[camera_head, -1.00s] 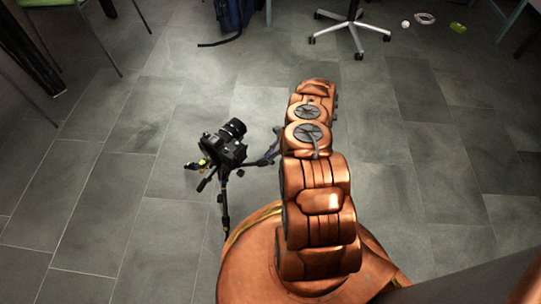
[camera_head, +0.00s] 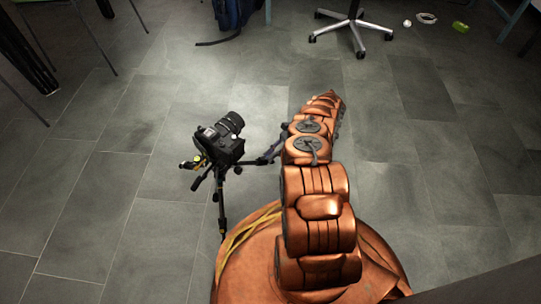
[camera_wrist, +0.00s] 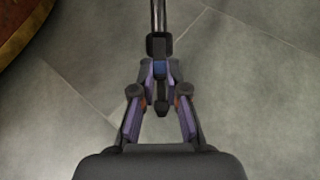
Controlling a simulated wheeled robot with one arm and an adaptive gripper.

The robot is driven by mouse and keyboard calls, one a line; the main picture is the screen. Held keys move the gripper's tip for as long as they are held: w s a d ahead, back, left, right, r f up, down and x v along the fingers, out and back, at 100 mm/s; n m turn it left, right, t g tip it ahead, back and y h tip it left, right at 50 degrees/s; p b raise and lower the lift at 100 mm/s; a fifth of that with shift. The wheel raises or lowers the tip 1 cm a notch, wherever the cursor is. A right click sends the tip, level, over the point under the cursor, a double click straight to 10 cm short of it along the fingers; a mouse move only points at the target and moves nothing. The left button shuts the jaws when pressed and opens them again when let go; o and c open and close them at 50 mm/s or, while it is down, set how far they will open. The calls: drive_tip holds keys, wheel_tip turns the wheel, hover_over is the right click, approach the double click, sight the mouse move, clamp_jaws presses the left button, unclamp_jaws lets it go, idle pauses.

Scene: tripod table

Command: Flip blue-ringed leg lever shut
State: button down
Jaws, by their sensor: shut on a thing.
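The tripod (camera_head: 221,205) stands on the floor left of my arm, with a black camera (camera_head: 219,143) on top. In the wrist view, a dark tripod leg (camera_wrist: 159,18) runs down from the top edge to a black clamp (camera_wrist: 159,45). A blue ring (camera_wrist: 160,68) sits just below the clamp. A small black leg lever (camera_wrist: 161,103) points down from there, between my fingers. My gripper (camera_wrist: 160,77) has its purple-edged fingers closed in on the lever at the ring. The fingertips hide part of the lever, so its exact angle is unclear.
A wheeled chair base (camera_head: 350,30) and a blue bag (camera_head: 230,14) are at the back. A small green item (camera_head: 460,27) lies at the back right. Thin furniture legs (camera_head: 108,45) stand at the upper left. The grey floor around the tripod is mostly clear.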

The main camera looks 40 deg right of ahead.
drive_tip(key=shift+a, duration=0.1)
drive_tip(key=c, duration=1.2)
unclamp_jaws()
drive_tip(key=shift+r, duration=0.1)
drive_tip(key=shift+r, duration=4.85)
